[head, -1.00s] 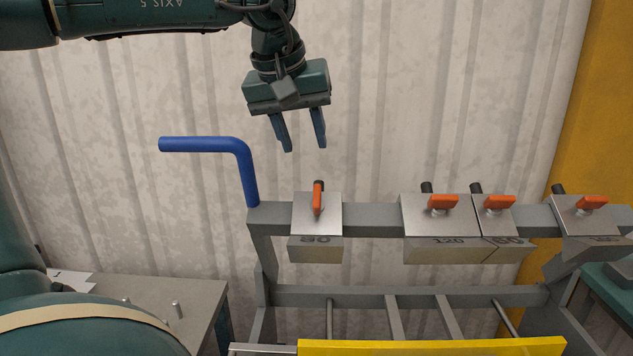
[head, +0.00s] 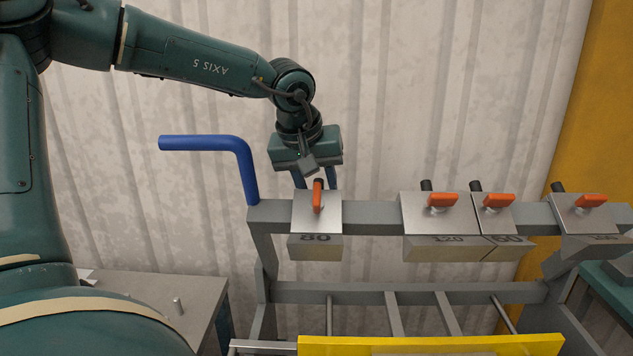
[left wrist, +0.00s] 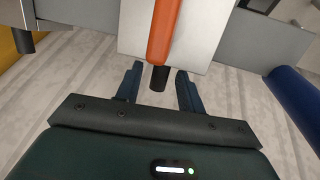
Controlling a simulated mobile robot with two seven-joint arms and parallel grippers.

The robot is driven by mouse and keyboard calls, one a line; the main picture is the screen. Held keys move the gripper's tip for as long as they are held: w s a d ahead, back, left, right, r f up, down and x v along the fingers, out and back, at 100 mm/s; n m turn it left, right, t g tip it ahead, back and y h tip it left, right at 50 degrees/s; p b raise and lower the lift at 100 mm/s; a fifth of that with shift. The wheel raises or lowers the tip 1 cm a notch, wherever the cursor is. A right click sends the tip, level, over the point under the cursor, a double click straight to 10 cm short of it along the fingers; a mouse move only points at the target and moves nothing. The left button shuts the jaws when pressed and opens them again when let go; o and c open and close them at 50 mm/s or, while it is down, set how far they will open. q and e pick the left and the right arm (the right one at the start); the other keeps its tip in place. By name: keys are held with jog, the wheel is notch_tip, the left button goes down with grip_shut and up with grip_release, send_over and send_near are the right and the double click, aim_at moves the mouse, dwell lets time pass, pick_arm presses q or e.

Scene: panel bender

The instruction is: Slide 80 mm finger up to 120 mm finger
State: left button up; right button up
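The 80 mm finger (head: 316,214) hangs on the grey beam near its left end, with its orange lever (head: 318,196) upright. The 120 mm finger (head: 425,218) is to its right, across a stretch of bare beam, with its lever turned sideways. My left gripper (head: 315,184) is behind the top of the 80 finger, pointing down, its fingertips partly hidden by the plate. In the left wrist view my open fingers (left wrist: 157,88) stand apart on either side of the dark knob (left wrist: 159,78) behind the orange lever. Contact is not visible. My right gripper is out of view.
A finger marked 60 (head: 497,216) sits against the 120 finger's right side, and another finger (head: 588,216) is farther right. A blue bent handle (head: 245,165) rises at the beam's left end. A yellow panel (head: 430,346) lies low in front.

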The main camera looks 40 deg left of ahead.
pick_arm(q)
jog(key=c, duration=0.7)
grip_shut()
